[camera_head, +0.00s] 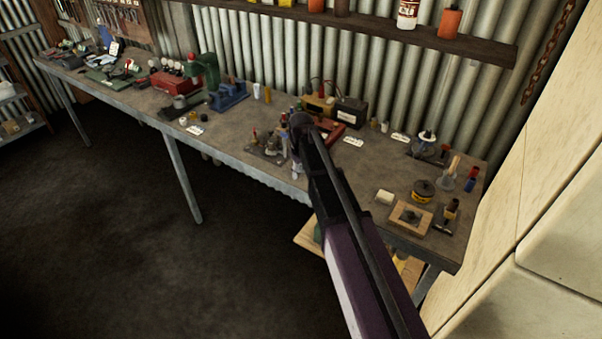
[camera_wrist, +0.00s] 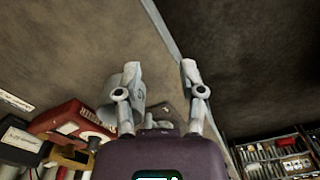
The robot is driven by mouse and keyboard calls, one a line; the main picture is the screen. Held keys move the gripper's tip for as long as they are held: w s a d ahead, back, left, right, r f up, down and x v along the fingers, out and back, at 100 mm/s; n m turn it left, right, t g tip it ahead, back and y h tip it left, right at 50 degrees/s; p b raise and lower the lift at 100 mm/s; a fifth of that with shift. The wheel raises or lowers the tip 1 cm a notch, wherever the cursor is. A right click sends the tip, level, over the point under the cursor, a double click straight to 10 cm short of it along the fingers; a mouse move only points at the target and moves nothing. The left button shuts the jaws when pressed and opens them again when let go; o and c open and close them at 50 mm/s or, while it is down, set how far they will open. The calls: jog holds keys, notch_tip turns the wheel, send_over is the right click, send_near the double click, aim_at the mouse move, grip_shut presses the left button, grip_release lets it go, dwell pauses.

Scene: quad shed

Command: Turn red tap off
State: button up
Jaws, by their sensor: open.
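I cannot pick out a red tap for certain in either view. In the head view a small grey fixture board (camera_head: 264,149) with several little fittings lies on the workbench (camera_head: 236,131), just left of the end of my arm; its details are too small to tell. In the wrist view my gripper (camera_wrist: 160,84) has its two grey fingers spread apart with nothing between their tips. They point across the bare brown bench top towards its front edge. A grey part below the fingers is mostly hidden by the gripper body.
A red open tray (camera_head: 328,129) and a black box (camera_head: 350,111) stand behind my arm. A blue vise (camera_head: 229,96) and a green machine (camera_head: 206,72) stand further left. A yellow-and-black tin (camera_head: 423,190) sits at the right. The floor before the bench is clear.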

jog(key=s+d+m, duration=0.2)
jog(key=s+d, duration=0.3)
jog(key=s, duration=0.6)
jog(key=s+d+m, duration=0.3)
jog(key=s+d, duration=0.2)
jog(key=s, duration=0.6)
jog(key=shift+s+d, duration=0.25)
jog(key=shift+d, duration=0.15)
jog(key=shift+s, duration=0.15)
